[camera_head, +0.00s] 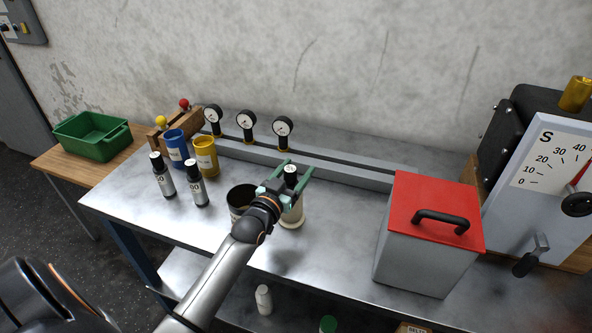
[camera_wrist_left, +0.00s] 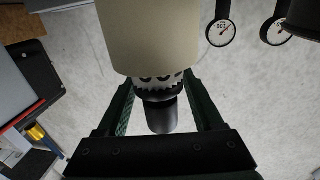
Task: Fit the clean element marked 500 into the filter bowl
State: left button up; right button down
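A pale beige cylinder (camera_head: 291,212) with a narrower black top stands upright at mid-bench. In the left wrist view its beige body (camera_wrist_left: 150,35) shows upside down, with a toothed, marked collar beside the black top; the marking is only partly legible. My left gripper (camera_head: 292,172) has its green fingers on either side of the black top, with gaps showing. Its fingertips are partly hidden in the left wrist view. A dark open-topped bowl (camera_head: 239,196) stands just left of the cylinder, partly behind my left arm. Two dark-topped grey elements (camera_head: 162,175) (camera_head: 196,183) stand further left; their labels are hard to read.
Blue (camera_head: 176,148) and yellow (camera_head: 206,157) cups stand behind the grey elements. Several gauges (camera_head: 247,122) line the back rail. A red-lidded box (camera_head: 428,240) stands right. A green crate (camera_head: 92,137) is far left. Bench between cylinder and box is clear.

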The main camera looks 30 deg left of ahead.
pick_arm(q)
jog(key=shift+r, duration=0.25)
jog(key=s+d, duration=0.1)
jog(key=s, duration=1.1)
jog(key=shift+d+f, duration=0.1)
jog(key=shift+f, duration=0.1)
pick_arm(e)
jog(key=shift+s, duration=0.1)
